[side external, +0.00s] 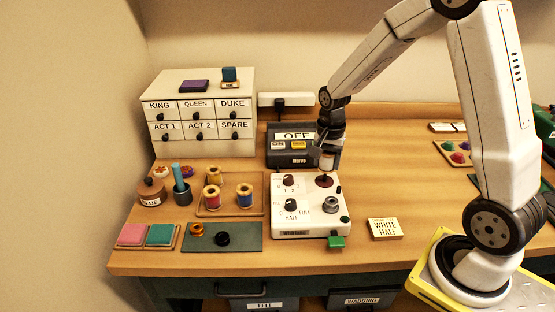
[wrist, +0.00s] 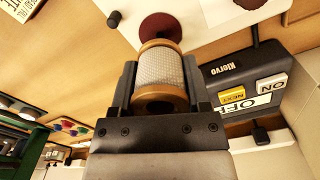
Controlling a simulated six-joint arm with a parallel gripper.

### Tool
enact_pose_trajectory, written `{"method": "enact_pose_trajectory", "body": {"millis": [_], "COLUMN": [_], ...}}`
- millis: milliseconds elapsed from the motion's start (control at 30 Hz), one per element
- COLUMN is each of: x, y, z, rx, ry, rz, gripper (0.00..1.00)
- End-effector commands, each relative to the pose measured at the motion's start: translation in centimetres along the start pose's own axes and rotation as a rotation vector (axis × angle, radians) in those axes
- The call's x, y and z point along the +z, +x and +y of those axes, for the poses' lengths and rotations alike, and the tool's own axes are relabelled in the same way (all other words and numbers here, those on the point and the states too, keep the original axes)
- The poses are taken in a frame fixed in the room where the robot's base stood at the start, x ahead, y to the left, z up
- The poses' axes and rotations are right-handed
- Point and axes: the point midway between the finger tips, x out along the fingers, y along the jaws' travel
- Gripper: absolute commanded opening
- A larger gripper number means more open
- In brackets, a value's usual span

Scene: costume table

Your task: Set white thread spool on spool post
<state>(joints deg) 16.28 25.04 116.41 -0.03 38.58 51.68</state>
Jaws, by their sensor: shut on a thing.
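The white thread spool (wrist: 160,72), with tan wooden ends, is held between the two fingers of my gripper (wrist: 160,84). In the side view the spool (side external: 327,161) hangs roughly upright below my gripper (side external: 328,150). Under it is a round dark red disc (side external: 324,181) at the back of the white control box (side external: 290,218); the disc also shows just beyond the spool in the wrist view (wrist: 160,25). The spool appears above the disc with a small gap. I cannot make out a post pin on the disc.
The box carries knobs (side external: 291,205) and a metal fitting (side external: 331,204). Behind is a dark switch unit reading OFF (side external: 297,135). Other spools (side external: 244,194) stand on a tray at left. A WHITE HALF card (side external: 385,229) lies at right, with bare table around it.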

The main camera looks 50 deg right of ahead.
Motion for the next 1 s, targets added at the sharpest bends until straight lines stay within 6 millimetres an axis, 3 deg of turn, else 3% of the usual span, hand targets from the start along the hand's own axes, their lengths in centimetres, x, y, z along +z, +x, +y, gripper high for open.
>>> {"method": "enact_pose_trajectory", "body": {"millis": [400, 1000], "x": [0.0, 0.0], "y": [2.7, 3.0], "z": [0.0, 0.0], "rx": [0.001, 0.0], "ry": [0.0, 0.0], "rz": [-0.001, 0.0], "gripper": [0.02, 0.02]}}
